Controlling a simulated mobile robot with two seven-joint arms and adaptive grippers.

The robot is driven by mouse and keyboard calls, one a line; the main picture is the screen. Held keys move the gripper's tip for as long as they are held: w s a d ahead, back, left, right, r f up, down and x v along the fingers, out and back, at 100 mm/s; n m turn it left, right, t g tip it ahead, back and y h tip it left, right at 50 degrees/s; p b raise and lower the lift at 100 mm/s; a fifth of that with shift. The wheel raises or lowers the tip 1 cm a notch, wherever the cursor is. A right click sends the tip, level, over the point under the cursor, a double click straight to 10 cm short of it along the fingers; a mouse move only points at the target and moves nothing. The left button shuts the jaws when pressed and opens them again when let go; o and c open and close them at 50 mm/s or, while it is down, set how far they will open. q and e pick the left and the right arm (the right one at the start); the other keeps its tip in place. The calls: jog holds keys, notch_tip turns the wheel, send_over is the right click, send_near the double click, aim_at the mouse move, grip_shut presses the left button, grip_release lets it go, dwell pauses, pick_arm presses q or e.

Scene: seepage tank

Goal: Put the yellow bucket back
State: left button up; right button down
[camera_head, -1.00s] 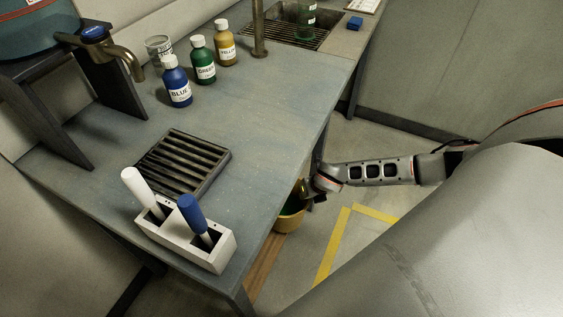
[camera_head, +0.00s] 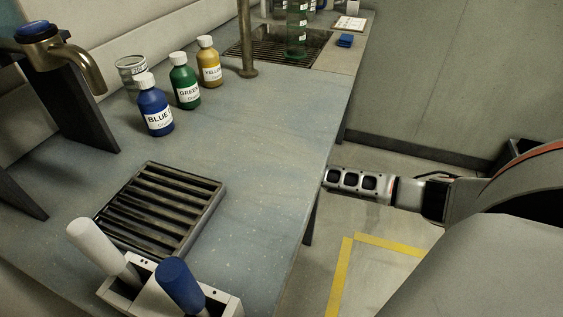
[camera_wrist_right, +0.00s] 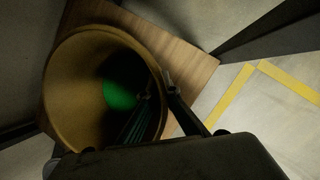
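The yellow bucket (camera_wrist_right: 75,95) shows in the right wrist view, its mouth facing the camera, with green at the bottom inside. It is over a brown wooden board (camera_wrist_right: 185,62); whether it rests fully on it I cannot tell. My right gripper (camera_wrist_right: 157,88) is at the bucket's right rim, one finger inside and one outside, close together on the wall. In the head view my right arm reaches beside the table, and the bucket and gripper are hidden by the table. My left gripper is not in view.
The table (camera_head: 265,165) carries blue (camera_head: 155,108), green (camera_head: 186,85) and yellow (camera_head: 210,65) bottles, a slatted grate (camera_head: 160,205) and a white holder (camera_head: 215,300) with two handles. Yellow tape (camera_head: 340,275) marks open floor right of the table.

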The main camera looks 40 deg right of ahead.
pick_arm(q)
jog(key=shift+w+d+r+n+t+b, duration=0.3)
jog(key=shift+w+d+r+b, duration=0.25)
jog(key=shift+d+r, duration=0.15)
pick_arm(e)
notch_tip(320, 180, down, 4)
jog(key=shift+s+r, duration=0.1)
jog(key=shift+r, duration=0.05)
jog(key=c, duration=2.3)
grip_release()
jog(key=shift+s, duration=0.1)
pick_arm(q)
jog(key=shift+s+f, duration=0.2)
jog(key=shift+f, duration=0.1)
